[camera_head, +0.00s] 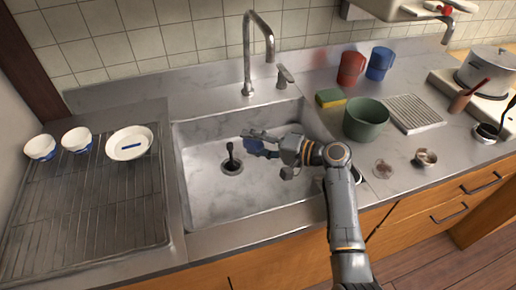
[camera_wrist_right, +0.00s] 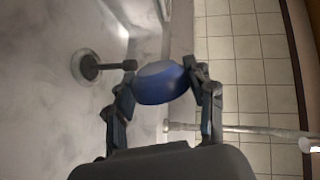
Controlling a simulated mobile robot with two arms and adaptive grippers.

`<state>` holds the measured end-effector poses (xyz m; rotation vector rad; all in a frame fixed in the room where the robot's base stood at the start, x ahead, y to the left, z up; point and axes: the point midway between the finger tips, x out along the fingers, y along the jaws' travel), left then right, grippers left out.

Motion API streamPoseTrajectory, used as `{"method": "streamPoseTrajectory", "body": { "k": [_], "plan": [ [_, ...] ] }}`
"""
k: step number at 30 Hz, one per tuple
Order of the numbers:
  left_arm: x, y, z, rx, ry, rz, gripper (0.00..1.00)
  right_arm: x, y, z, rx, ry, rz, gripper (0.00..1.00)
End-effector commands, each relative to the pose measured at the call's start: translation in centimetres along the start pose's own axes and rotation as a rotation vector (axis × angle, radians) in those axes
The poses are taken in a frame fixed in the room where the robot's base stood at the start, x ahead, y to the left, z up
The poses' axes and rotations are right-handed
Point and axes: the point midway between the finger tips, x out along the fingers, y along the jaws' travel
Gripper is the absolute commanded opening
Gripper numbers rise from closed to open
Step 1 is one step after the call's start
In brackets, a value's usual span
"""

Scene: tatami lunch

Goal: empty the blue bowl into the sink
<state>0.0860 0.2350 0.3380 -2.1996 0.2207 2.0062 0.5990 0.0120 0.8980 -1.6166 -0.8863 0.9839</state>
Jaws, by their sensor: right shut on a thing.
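The sink (camera_head: 205,205) is a grey metal basin in the middle of the counter, with a dark drain fitting (camera_head: 232,165) in its floor. The drain fitting also shows in the right wrist view (camera_wrist_right: 90,66). My right gripper (camera_head: 258,142) is over the sink, right of the drain. It is shut on the blue bowl (camera_wrist_right: 160,84), which sits between its two fingers in the right wrist view. In the head view the blue bowl (camera_head: 254,147) is small and partly covered by the gripper. I cannot see inside the bowl. My left gripper is not in view.
A tall faucet (camera_head: 247,60) stands behind the sink. A drying rack (camera_head: 90,210) with white dishes (camera_head: 129,143) is at left. Right of the sink are a green tub (camera_head: 366,120), a sponge (camera_head: 330,97), red (camera_head: 351,68) and blue mugs (camera_head: 380,63), and a small cup (camera_head: 426,158).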

Motion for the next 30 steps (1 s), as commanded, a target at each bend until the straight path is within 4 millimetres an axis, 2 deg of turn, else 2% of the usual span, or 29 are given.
{"method": "streamPoseTrajectory", "body": {
  "k": [30],
  "plan": [
    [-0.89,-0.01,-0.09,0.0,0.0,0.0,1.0,-0.1,-0.11,-0.51,0.11,-0.017,-0.016,0.22]
  ]
}}
